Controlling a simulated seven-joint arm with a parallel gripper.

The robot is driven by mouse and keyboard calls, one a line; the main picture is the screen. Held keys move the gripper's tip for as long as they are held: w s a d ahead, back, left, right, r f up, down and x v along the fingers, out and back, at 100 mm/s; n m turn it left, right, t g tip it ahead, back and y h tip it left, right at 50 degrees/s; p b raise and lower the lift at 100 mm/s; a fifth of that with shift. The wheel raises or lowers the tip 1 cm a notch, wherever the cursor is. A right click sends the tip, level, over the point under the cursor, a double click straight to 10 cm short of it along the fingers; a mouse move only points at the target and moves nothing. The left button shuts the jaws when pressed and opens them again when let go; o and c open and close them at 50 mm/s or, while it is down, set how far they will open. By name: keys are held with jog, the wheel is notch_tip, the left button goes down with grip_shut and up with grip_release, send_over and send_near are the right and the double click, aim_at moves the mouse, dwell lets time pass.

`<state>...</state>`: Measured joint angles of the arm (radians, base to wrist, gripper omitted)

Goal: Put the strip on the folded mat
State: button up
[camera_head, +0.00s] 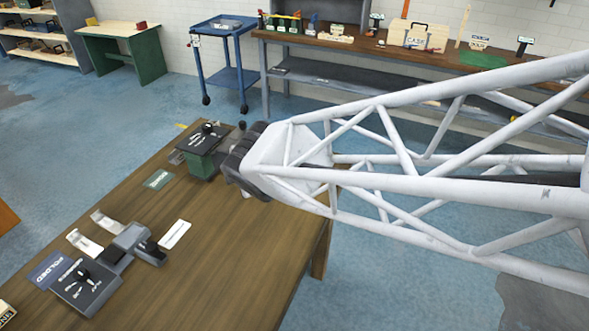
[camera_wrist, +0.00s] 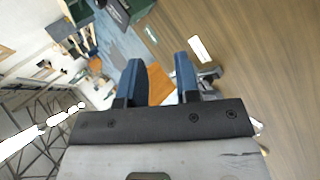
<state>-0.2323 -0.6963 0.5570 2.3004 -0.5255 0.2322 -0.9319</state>
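A flat white strip (camera_head: 174,234) lies on the wooden table, right of a grey device. It also shows in the wrist view (camera_wrist: 200,48), beyond my fingers. A dark blue folded mat (camera_head: 46,268), lettered "FOLDED", lies near the table's left edge, partly covered or bordered by a grey device. My gripper (camera_wrist: 160,82) has its two blue fingers apart, with nothing held between them. It is above the table and clear of the strip. In the head view my fingers cannot be made out at the arm's end.
Grey devices with black knobs (camera_head: 82,287) stand beside the mat. Two pale curved pieces (camera_head: 84,243) lie behind them. A green box with a black top (camera_head: 203,150) stands at the far end, near a small green plate (camera_head: 158,180). The table's right half (camera_head: 235,260) is clear.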

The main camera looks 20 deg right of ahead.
jog(key=s+d+r+m+g, duration=0.2)
jog(key=s+d+m+g, duration=0.1)
jog(key=s+m, duration=0.4)
jog(key=s+d+r+m+g, duration=0.2)
jog(key=s+d+m, duration=0.4)
jog(key=m, duration=0.5)
jog(key=shift+s+r+m+g+h, duration=0.35)
jog(key=shift+s+g, duration=0.35)
jog(key=shift+s, duration=0.35)
jog(key=shift+o, duration=0.4)
jog(key=shift+w+a, duration=0.1)
jog(key=shift+a, duration=0.05)
